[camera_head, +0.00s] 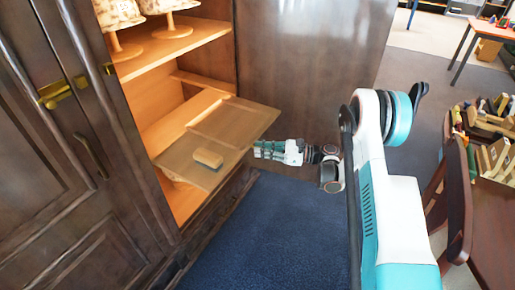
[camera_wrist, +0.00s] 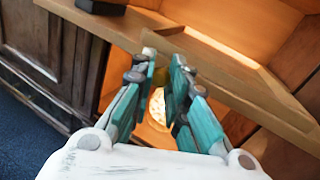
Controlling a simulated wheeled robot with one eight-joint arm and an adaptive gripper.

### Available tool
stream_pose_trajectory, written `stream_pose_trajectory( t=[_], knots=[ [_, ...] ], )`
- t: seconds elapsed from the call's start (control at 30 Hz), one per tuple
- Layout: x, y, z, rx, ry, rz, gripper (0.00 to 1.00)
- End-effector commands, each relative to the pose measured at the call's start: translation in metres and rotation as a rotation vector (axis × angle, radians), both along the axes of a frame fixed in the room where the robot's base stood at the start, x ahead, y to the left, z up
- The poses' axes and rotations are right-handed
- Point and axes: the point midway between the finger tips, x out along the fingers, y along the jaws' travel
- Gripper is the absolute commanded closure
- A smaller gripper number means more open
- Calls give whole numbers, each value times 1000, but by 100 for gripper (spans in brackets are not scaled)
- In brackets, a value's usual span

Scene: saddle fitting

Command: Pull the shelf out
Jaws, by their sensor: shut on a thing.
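The shelf (camera_head: 232,127) is a flat wooden board that sticks out of the open cabinet, past its front. In the wrist view its pale front edge (camera_wrist: 235,88) runs slantwise across the top. My gripper (camera_head: 257,149) is at the outer edge of the shelf. In the wrist view the two teal fingers of my gripper (camera_wrist: 164,58) are close together with their tips at this edge, shut on it. The exact contact at the tips is partly hidden.
A tan block with a dark base (camera_head: 208,158) lies on the shelf. Lamp-like things (camera_head: 118,15) stand on the upper shelf (camera_head: 160,50). A closed dark door (camera_head: 60,150) is at the left. Blue carpet (camera_head: 270,225) lies clear in front. A chair (camera_head: 458,190) and a cluttered table (camera_head: 492,215) stand right.

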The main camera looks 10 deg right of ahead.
Motion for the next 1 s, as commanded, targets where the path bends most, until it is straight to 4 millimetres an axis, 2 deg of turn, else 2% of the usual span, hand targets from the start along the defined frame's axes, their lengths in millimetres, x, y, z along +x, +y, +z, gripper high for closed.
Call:
stream_pose_trajectory(
  t=[0.5, 0.53, 0.6, 1.0],
  knots=[
    [-3, -4, 0, -1, 0, -1, 100],
    [-3, -4, 0, -1, 0, -1, 78],
    [-3, -4, 0, -1, 0, -1, 63],
    [-4, -8, 0, 0, 0, -2, 63]
  ],
)
